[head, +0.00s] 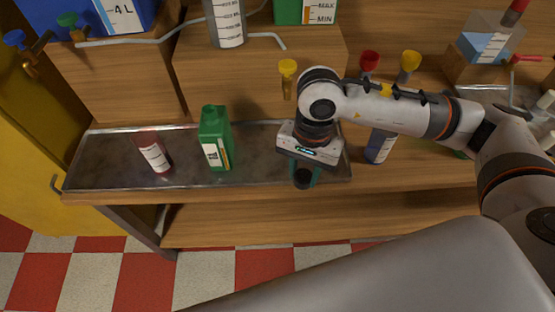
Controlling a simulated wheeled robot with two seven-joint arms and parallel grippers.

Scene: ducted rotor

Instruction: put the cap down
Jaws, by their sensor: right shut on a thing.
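My right gripper (304,170) reaches in from the right and points down over the right end of the grey metal tray, near its front edge. It is shut on a small dark round thing, which looks like the cap (303,179). The gripper's body hides part of it, and I cannot tell whether it touches anything below. A green bottle (215,145) stands upright on the tray to the left of the gripper. A bottle with a dark red top and a white label (154,156) stands farther left on the tray. My left gripper is not in view.
The tray (105,172) has bare room between the green bottle and my gripper. A blue bottle (380,146) stands right of the gripper, partly behind my arm. The wooden shelf's front edge runs below the tray.

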